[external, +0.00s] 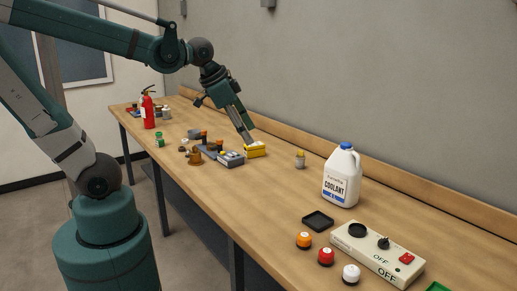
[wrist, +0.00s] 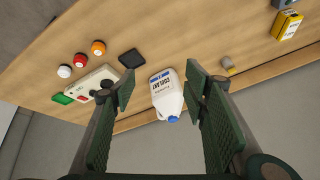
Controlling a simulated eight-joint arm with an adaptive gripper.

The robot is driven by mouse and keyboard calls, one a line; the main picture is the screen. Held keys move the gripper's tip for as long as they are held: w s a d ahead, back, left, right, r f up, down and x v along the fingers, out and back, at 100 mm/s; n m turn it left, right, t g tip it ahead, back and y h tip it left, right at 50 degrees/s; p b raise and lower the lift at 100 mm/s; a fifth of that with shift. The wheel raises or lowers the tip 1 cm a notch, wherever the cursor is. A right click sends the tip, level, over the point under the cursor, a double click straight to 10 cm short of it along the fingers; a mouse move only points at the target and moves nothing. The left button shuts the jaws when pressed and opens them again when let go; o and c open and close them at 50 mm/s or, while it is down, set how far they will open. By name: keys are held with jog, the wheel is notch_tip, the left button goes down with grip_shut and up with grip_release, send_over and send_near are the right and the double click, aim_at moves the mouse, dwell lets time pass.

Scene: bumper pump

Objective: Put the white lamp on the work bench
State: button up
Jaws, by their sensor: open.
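The white lamp (external: 351,274) is a small round white cap on a dark base. It stands on the wooden work bench (external: 285,205) near the front edge at the lower right. In the wrist view the white lamp (wrist: 65,71) is at the left, beside the red and orange lamps. My gripper (external: 248,138) is over the far part of the bench, near a yellow box, well away from the white lamp. In the wrist view my gripper (wrist: 160,82) is open, with nothing held between its fingers.
A coolant jug (external: 341,177) stands toward the wall. A control box (external: 377,252), black tray (external: 318,221), red lamp (external: 326,257) and orange lamp (external: 304,240) are near the white lamp. The yellow box (external: 256,151) and a fire extinguisher (external: 148,108) are farther back. The middle front is clear.

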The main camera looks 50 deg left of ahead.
jog(key=s+a+n+t, duration=0.1)
jog(key=s+a+n, duration=0.4)
jog(key=a+n, duration=0.1)
jog(key=shift+s+a+f+t+y, duration=0.3)
jog(key=shift+a+f+y, duration=0.1)
jog(key=shift+a, duration=0.15)
jog(key=shift+o, duration=0.3)
